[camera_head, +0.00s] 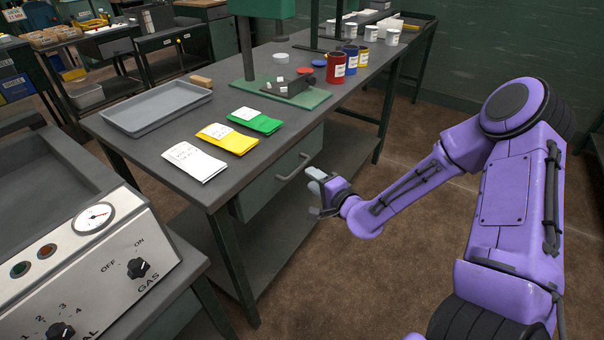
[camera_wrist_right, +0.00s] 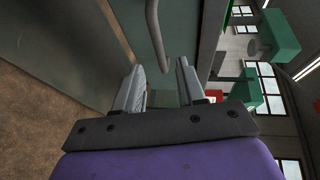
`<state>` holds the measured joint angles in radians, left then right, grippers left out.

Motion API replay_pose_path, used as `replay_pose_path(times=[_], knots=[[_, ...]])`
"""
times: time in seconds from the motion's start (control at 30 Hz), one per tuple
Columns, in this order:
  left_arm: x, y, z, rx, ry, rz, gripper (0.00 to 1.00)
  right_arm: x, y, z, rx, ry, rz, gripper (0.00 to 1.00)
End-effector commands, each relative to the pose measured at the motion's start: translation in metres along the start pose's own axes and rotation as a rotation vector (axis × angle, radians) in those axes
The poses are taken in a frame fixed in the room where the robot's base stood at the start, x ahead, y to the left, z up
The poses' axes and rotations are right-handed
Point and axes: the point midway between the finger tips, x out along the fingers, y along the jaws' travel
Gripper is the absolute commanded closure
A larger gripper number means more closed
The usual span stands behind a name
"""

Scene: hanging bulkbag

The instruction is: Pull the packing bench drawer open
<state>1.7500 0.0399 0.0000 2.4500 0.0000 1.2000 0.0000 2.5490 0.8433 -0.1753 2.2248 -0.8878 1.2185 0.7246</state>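The packing bench (camera_head: 245,82) has a dark top and a green drawer (camera_head: 270,194) under its front edge. The drawer looks shut, with a curved metal bar handle (camera_head: 296,167) on its face. My right gripper (camera_head: 316,187) is just to the right of the handle in the head view, its fingers pointing towards the drawer. In the right wrist view the two fingers (camera_wrist_right: 160,82) are apart with nothing between them. The handle (camera_wrist_right: 155,35) shows beyond the fingertips there, and no contact is visible. My left gripper is in neither view.
The bench top holds a grey tray (camera_head: 157,106), several bags including a yellow one (camera_head: 227,138), a green stand (camera_head: 290,94) and several cans. A gas control panel (camera_head: 95,255) stands at the near left. The floor (camera_head: 360,270) in front of the bench is clear.

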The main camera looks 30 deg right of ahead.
Motion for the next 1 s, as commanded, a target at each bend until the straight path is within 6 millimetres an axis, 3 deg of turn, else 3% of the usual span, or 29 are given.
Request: replay_pose_path(times=[0.1,0.3,0.63,0.67,0.77,1.0], knots=[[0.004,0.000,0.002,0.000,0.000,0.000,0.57,0.028,0.002,0.000,-0.006,0.000,0.001,0.61],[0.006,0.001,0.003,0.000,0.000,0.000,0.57,0.059,0.002,0.000,-0.004,0.000,0.003,0.61],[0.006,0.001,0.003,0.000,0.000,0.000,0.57,0.066,0.001,0.000,-0.002,0.000,0.002,0.61],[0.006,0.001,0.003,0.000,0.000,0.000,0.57,0.066,0.001,0.000,-0.002,0.001,0.002,0.67],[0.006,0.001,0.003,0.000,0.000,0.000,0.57,0.066,0.001,0.000,-0.002,0.001,0.002,1.00],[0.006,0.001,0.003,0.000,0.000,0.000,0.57,0.066,0.001,0.000,-0.003,0.000,0.002,1.00]])
